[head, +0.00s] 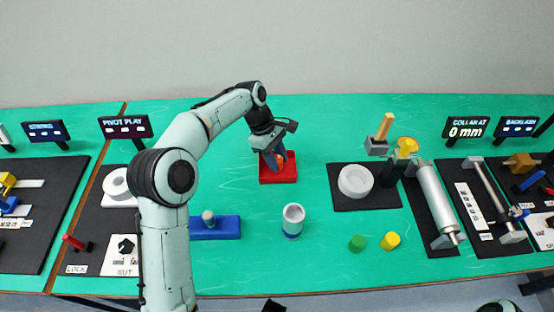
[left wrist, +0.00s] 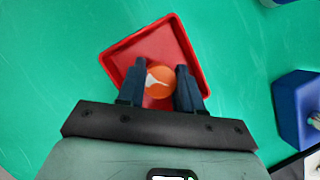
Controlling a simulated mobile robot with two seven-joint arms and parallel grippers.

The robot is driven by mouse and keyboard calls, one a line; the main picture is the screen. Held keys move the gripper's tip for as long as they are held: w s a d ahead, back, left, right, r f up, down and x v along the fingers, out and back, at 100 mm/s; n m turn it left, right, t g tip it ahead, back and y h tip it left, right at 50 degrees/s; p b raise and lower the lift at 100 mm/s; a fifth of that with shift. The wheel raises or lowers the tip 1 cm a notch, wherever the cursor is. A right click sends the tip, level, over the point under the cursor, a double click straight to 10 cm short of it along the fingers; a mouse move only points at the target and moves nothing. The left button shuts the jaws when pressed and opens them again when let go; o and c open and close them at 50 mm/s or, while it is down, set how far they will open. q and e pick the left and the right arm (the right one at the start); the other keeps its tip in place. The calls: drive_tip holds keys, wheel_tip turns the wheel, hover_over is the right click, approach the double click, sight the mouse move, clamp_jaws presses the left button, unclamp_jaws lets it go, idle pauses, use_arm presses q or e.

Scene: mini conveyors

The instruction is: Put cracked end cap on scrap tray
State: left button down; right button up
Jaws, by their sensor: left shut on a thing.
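The end cap is an orange disc with a pale crack-like mark, seen in the left wrist view (left wrist: 160,74). My left gripper (left wrist: 160,88) is shut on it, one dark finger on each side. The red scrap tray (left wrist: 125,46) lies directly beneath and around the cap in that view. In the head view my left gripper (head: 275,157) points down over the red tray (head: 278,180), and the cap shows only as a sliver of orange (head: 283,156). Whether the cap touches the tray floor I cannot tell. My right gripper is not seen.
A blue block (head: 215,229) with a grey knob and a white cup with a blue base (head: 293,221) stand in front of the tray. A white ring on a black mat (head: 355,180) is to the right. Green (head: 357,243) and yellow (head: 390,241) cylinders stand at front.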

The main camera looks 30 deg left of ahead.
use_arm(q)
drive_tip(key=shift+f, duration=0.25)
drive_tip(key=c, duration=0.8)
unclamp_jaws()
drive_tip(key=shift+o, duration=0.2)
drive_tip(key=p+v, duration=0.3)
drive_tip(key=v, duration=0.9)
drive_tip(key=shift+p, duration=0.35)
drive_tip(key=shift+d+r, duration=0.1)
